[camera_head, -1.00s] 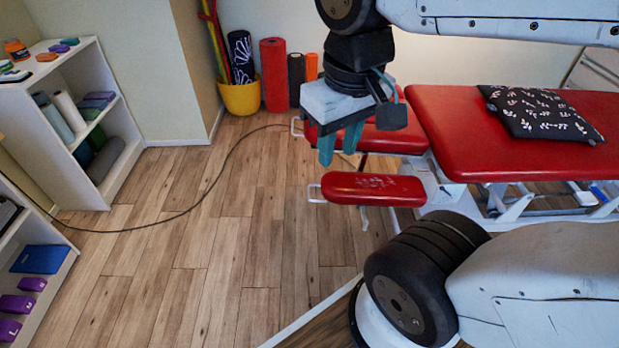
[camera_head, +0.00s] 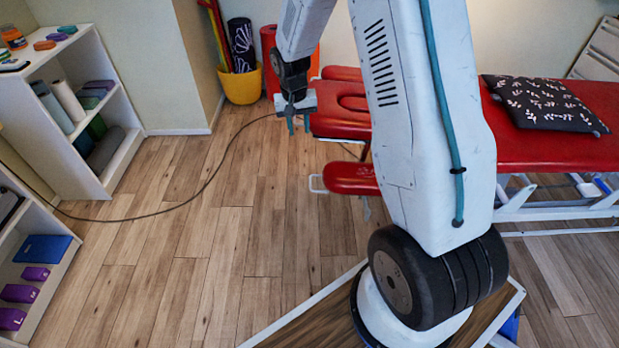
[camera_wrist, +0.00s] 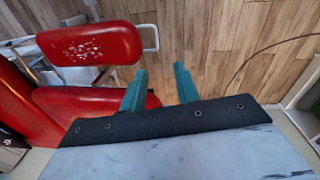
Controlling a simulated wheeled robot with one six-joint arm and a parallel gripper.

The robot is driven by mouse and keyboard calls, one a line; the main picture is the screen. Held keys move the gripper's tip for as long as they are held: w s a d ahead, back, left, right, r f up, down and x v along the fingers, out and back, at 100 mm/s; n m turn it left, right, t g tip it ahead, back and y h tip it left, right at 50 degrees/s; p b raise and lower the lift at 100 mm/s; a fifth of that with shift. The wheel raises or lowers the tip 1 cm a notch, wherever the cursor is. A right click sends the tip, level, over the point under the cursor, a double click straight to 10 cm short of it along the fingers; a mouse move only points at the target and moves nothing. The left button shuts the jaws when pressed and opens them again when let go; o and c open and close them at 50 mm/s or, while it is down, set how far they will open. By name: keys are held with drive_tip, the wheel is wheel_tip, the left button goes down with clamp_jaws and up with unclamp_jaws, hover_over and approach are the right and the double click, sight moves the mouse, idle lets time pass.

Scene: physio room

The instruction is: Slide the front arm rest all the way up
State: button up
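The front arm rest is a red pad (camera_head: 350,179) with pale markings and a white loop handle (camera_head: 317,183) at its left end. My arm covers its right part in the head view. The pad shows whole in the wrist view (camera_wrist: 92,44), at the upper left, with its handle (camera_wrist: 152,38) pointing right. My gripper (camera_head: 298,125) has two teal fingers. It is beyond and slightly left of the handle in the head view, beside the red headrest (camera_head: 342,122). In the wrist view the fingers (camera_wrist: 160,72) stand apart with only floor between them, not touching the arm rest.
The red treatment table (camera_head: 545,152) extends right, with a black patterned pillow (camera_head: 545,103) on it. A yellow basket (camera_head: 241,86) with rolls stands at the back. White shelves (camera_head: 125,165) stand left. A dark cable crosses the otherwise clear wooden floor (camera_head: 225,215).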

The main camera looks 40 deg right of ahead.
drive_tip(key=m, duration=0.1)
approach(310, 181)
drive_tip(key=shift+m, duration=0.3)
drive_tip(key=f, duration=0.7)
drive_tip(key=shift+s+d+f, duration=0.1)
drive_tip(key=shift+d+f, duration=0.25)
drive_tip(key=shift+f, duration=0.05)
